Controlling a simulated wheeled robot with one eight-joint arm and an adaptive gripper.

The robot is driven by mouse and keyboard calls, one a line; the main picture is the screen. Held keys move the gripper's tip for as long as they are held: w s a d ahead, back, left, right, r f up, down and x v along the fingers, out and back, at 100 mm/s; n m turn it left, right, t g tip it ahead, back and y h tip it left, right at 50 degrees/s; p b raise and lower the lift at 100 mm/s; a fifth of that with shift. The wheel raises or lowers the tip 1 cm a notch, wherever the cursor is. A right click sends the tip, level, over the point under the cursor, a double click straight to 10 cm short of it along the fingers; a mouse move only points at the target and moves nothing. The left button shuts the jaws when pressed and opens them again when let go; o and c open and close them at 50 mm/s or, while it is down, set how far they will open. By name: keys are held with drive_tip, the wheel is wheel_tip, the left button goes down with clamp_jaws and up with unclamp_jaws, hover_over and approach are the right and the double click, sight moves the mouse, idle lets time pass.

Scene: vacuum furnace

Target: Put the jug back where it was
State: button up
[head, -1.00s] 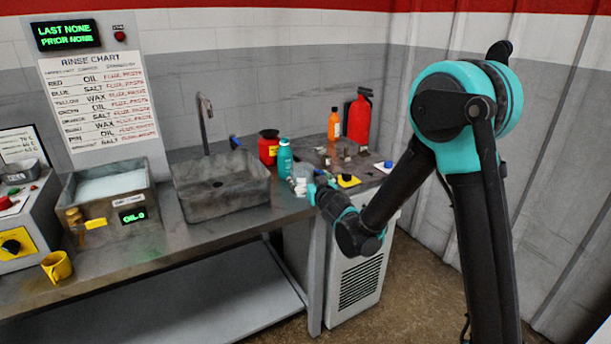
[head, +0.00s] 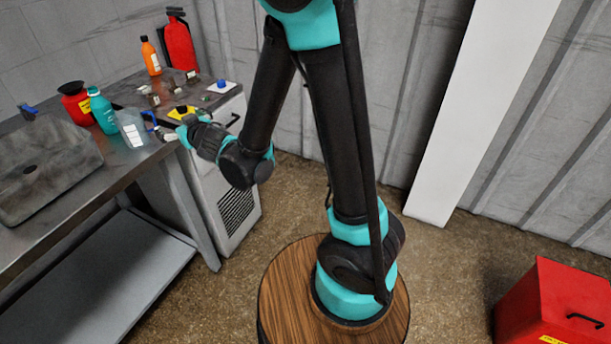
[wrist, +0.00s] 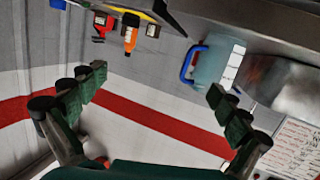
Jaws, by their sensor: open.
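The jug (head: 132,130) is clear, with a blue handle and a white label. It stands upright on the metal bench near its right end, beside a teal bottle (head: 103,112). My gripper (head: 168,132) is just right of the jug, pointing toward its handle side. In the wrist view the jug (wrist: 211,62) hangs upside down in the picture, its blue handle facing left. My open gripper (wrist: 158,85) has nothing between its fingers there, and the jug lies up and right of the gap. Whether a finger touches the jug cannot be told.
A sink (head: 45,170) is set at the bench's left. A yellow piece (head: 182,112) is near my gripper. A red box (head: 555,305) sits on the floor at right.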

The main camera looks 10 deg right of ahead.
drive_tip(key=s+d+f+m+g+h, duration=0.1)
drive_tip(key=d+f+m+h, duration=0.1)
drive_tip(key=d, duration=0.7)
drive_tip(key=s+d+f+m+g+h, duration=0.1)
drive_tip(key=d+f+h, duration=0.15)
drive_tip(key=d, duration=0.65)
drive_tip(key=s+d+f+m+g+h, duration=0.1)
drive_tip(key=s+d+m+h, duration=0.15)
drive_tip(key=d, duration=0.65)
drive_tip(key=s+d+f+g, duration=0.3)
drive_tip(key=s+d, duration=0.1)
drive_tip(key=s, duration=0.4)
drive_tip(key=s+d+f+g, duration=0.3)
drive_tip(key=s+d+f, duration=0.1)
drive_tip(key=s, duration=0.5)
drive_tip(key=shift+s+d+f+m+g+h, duration=0.3)
drive_tip(key=shift+d+m, duration=0.15)
drive_tip(key=shift+d, duration=0.3)
